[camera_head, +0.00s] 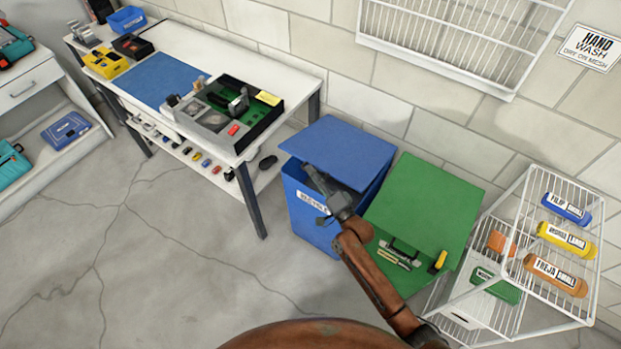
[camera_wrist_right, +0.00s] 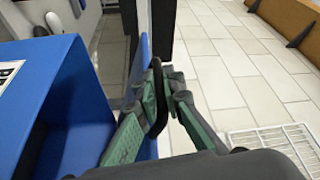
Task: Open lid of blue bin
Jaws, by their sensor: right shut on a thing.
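The blue bin (camera_head: 310,222) stands on the floor, with a white label on its front; its wall also shows at the left of the right wrist view (camera_wrist_right: 35,75). Its blue lid (camera_head: 345,148) is raised, with a dark gap between it and the bin's front rim. In the wrist view the lid (camera_wrist_right: 140,75) is seen nearly edge-on, apart from the bin's wall, and part of the interior shows. My right gripper (camera_wrist_right: 160,98) is shut on a black curved handle (camera_wrist_right: 156,75) beside the lid; it also shows at the bin's front in the head view (camera_head: 322,184). My left gripper is out of view.
A wire rack (camera_head: 538,190) with labelled bottles is at the far right. A white workbench (camera_head: 200,65) is at the left. The front-left floor is clear.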

